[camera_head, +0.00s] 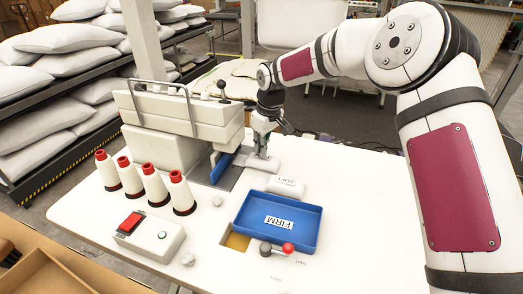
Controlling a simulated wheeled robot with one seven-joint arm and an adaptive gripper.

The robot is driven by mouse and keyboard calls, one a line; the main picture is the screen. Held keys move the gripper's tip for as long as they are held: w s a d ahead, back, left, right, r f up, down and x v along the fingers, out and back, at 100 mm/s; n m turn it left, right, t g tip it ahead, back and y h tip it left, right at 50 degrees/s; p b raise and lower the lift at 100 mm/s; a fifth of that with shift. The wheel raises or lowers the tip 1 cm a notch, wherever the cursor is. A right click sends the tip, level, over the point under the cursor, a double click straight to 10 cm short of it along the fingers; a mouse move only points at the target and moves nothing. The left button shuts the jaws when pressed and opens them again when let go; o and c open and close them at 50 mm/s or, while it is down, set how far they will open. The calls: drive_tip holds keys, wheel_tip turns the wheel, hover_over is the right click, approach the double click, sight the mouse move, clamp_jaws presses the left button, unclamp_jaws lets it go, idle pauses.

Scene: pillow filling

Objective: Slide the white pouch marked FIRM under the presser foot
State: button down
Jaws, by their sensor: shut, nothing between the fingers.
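My gripper (262,151) is shut and points down beside the cream sewing machine (190,112). A white pouch (263,164) lies flat directly below the fingertips, by the machine's grey bed plate (233,176); no mark is readable on it. I cannot tell whether the fingers touch it. The presser foot cannot be made out from here. A blue tray (248,228) bears a white label reading FIRM and otherwise looks empty.
Several white thread cones (155,187) with red tops stand at the left. A box with a red switch (150,235) is in front. A red-knobbed lever (287,248) stands at the tray's front edge. The white table (360,225) is clear at right.

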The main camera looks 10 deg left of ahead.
wheel_tip(320, 180, up, 10)
hover_over(281, 170)
drive_tip(key=a, duration=0.5)
drive_tip(key=s+d+f+n+g+h+p, duration=0.1)
drive_tip(key=d+f, duration=0.2)
drive_tip(key=d, duration=0.2)
drive_tip(key=s+d+f+n+p, duration=0.1)
drive_tip(key=s+d+f+n, duration=0.1)
drive_tip(key=d, duration=0.3)
drive_tip(key=f, duration=1)
drive_tip(key=shift+w+d+f, duration=0.15)
drive_tip(key=shift+w, duration=0.15)
drive_tip(key=shift+w+a+b, duration=0.2)
drive_tip(key=shift+w+a, duration=0.1)
drive_tip(key=shift+a, duration=0.35)
drive_tip(key=shift+w+a+b, duration=0.2)
drive_tip(key=shift+w+a, duration=0.05)
drive_tip(key=shift+a, duration=0.35)
drive_tip(key=shift+w+a+r, duration=0.2)
drive_tip(key=shift+a, duration=0.4)
drive_tip(key=shift+a+b, duration=0.1)
drive_tip(key=shift+b, duration=0.25)
drive_tip(key=shift+w+a+f+b, duration=0.15)
drive_tip(key=shift+w+a+b, duration=0.25)
drive_tip(key=shift+a+b, duration=0.45)
drive_tip(key=shift+s+a+r, duration=0.1)
drive_tip(key=shift+r, duration=0.1)
